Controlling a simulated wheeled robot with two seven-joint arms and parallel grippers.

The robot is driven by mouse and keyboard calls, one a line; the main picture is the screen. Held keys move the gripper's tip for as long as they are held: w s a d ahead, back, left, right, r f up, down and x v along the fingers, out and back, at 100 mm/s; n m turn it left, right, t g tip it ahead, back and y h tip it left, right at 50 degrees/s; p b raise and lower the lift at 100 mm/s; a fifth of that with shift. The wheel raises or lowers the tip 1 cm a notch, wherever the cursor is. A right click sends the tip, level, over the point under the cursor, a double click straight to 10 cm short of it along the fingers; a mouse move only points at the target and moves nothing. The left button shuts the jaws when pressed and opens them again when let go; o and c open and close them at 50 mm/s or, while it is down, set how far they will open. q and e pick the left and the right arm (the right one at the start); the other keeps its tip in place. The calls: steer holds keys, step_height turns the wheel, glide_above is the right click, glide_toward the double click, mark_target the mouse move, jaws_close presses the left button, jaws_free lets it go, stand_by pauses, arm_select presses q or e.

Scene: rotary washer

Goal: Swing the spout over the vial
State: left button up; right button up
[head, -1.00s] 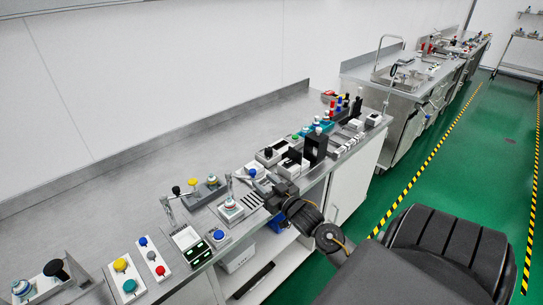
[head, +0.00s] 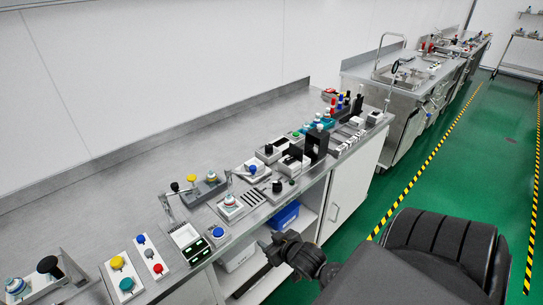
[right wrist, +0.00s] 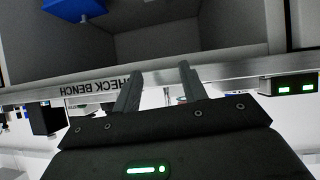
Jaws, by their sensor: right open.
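A small vial-like piece with a white and reddish body and blue top (head: 229,200) stands on a pale square base near the front of the bench. A thin metal arm (head: 238,172) rises beside it and reaches right; it looks like the spout, but it is too small to tell exactly where its tip lies. My right gripper (head: 268,246) is below and in front of the bench edge, apart from both. In the right wrist view its two fingers (right wrist: 159,88) are spread with nothing gripped, in front of the bench's front rail. My left gripper is out of view.
The steel bench (head: 130,185) carries several devices along its front. A black-knobbed post (head: 175,187) stands left of the vial, and a black upright block (head: 316,145) to the right. Blue bins (head: 285,216) sit on the shelf below. The back of the bench is clear.

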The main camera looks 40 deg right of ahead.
steer(key=s+a+f+g+b, duration=0.1)
steer(key=s+a+f+g, duration=0.1)
steer(key=f, duration=0.8)
steer(key=shift+s+a+n+g+y, duration=0.35)
steer(key=shift+s+a, duration=0.4)
steer(key=shift+s, duration=0.4)
